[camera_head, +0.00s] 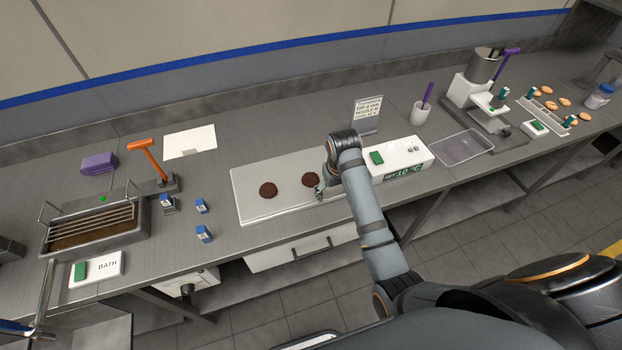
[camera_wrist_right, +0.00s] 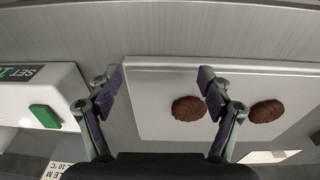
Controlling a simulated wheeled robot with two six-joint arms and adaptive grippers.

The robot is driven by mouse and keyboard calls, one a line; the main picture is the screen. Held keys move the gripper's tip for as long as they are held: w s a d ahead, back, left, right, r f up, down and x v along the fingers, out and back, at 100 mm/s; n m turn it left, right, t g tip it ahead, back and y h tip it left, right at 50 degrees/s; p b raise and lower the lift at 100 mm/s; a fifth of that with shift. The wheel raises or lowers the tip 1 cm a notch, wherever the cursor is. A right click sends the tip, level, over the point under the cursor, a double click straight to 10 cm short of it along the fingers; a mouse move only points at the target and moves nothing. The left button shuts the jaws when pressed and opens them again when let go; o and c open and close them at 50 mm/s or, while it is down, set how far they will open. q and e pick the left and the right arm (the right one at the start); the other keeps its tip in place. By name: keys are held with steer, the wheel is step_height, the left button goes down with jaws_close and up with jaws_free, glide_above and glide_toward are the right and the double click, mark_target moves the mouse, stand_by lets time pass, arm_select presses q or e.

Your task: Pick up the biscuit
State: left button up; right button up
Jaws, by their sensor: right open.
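Two round dark brown biscuits lie apart on a pale flat plate (camera_head: 245,179). The left biscuit (camera_head: 268,190) also shows at the right of the wrist view (camera_wrist_right: 266,111), beyond the finger. The right biscuit (camera_head: 311,180) also shows in the wrist view (camera_wrist_right: 188,108), just inside the right-hand finger. My right gripper (camera_head: 322,187) is beside the right biscuit, over the plate's right part. In the wrist view the right gripper's fingers (camera_wrist_right: 160,80) are spread with nothing held between them.
A white control box (camera_head: 405,158) with a green button and a temperature display adjoins the plate's right side. A bath with a wire rack (camera_head: 90,228), small blue-and-white blocks (camera_head: 201,205) and a white sheet (camera_head: 190,141) are to the left. An empty clear tray (camera_head: 462,147) is to the right.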

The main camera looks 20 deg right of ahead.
step_height(320, 180, up, 10)
steer(key=g, duration=0.1)
glide_above(311, 178)
step_height(311, 178, down, 4)
steer(key=b, duration=0.3)
steer(key=shift+a+r+n, duration=0.1)
steer(key=shift+n, duration=0.3)
steer(key=shift+w+f+p, duration=0.1)
steer(key=shift+f+p, duration=0.25)
steer(key=shift+f, duration=0.55)
steer(key=shift+f+p, duration=0.4)
steer(key=shift+p, duration=0.05)
step_height(311, 178, down, 4)
steer(key=shift+r+p, duration=0.1)
steer(key=shift+p, duration=0.45)
steer(key=shift+f, duration=0.3)
arm_select(q)
steer(key=shift+a+f, duration=0.15)
steer(key=shift+a, duration=0.3)
arm_select(e)
steer(key=c, duration=0.8)
